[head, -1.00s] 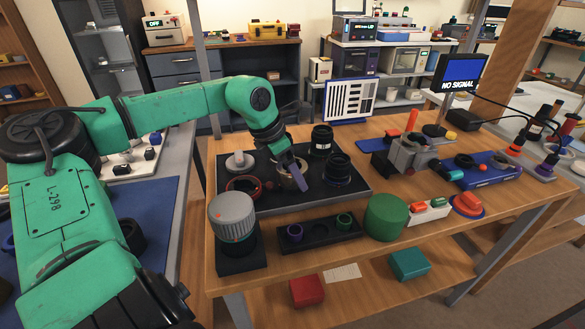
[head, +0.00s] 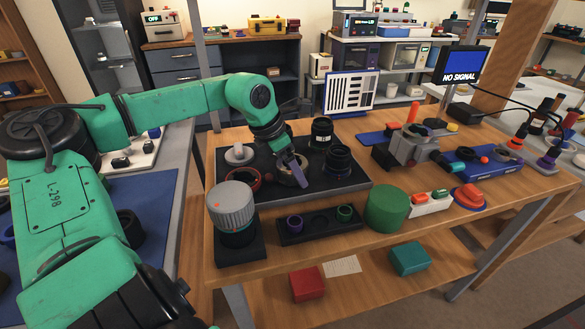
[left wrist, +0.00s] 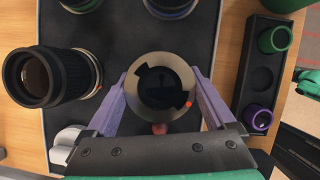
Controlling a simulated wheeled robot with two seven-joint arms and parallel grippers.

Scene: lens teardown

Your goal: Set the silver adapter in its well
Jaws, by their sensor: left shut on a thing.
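The silver adapter (head: 291,177) is a short pale metal ring over the black mat (head: 352,189). In the left wrist view the adapter (left wrist: 160,59) is seen from above, with a dark notched centre. My left gripper (head: 297,172) is shut on it, with one purple finger on each side in the wrist view (left wrist: 160,95). The adapter is low over the mat; I cannot tell if it touches it. I cannot make out its well; the gripper and adapter may hide it. My right gripper is not in view.
Black lenses (head: 321,132) stand behind and right of the adapter. A red ring (head: 243,181) lies left of it. A ribbed grey cylinder (head: 233,205), a dark tray (head: 320,224) with small purple and green rings, and a green cylinder (head: 387,208) stand in front.

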